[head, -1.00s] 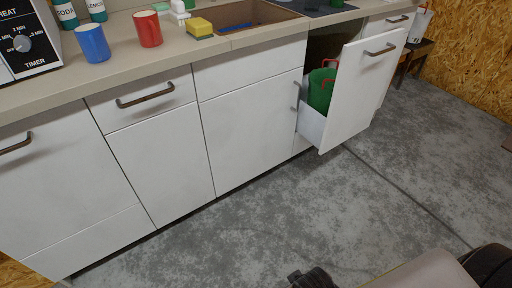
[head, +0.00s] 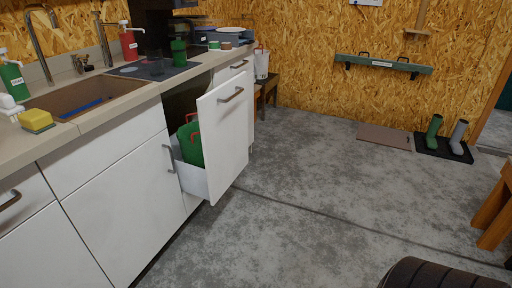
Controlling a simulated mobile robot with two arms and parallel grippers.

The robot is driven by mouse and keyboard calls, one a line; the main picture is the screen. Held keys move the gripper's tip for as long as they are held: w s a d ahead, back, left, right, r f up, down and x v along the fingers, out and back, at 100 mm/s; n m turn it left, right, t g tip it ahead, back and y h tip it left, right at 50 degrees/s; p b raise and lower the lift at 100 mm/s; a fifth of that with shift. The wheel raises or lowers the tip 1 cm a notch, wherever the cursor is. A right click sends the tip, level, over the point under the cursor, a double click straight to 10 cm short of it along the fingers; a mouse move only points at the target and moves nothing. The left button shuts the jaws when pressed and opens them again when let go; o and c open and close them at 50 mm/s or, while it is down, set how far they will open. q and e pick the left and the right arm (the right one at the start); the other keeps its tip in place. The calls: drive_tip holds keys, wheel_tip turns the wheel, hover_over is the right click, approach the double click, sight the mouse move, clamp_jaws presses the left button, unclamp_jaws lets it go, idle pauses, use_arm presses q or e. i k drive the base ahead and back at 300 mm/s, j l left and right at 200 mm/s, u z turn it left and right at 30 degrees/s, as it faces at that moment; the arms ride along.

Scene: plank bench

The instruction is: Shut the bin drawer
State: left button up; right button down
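The bin drawer (head: 222,133) is pulled out from the white counter run, left of the middle in the head view. Its tall white front has a bar handle (head: 231,95) near the top. A green bin (head: 191,143) with red handles stands inside it. The drawer's inner far side is hidden behind the front. Neither of my grippers shows in the current head view. A dark rounded part at the bottom right looks like part of me.
The counter with a sink (head: 100,97) runs along the left. Open grey concrete floor (head: 300,190) lies in front and to the right of the drawer. A wooden stool or bench (head: 495,215) stands at the right edge. Boots on a black mat (head: 444,147) stand far right.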

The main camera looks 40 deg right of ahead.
sight(223, 111)
drive_tip(key=z, duration=1.1)
drive_tip(key=i, duration=0.15)
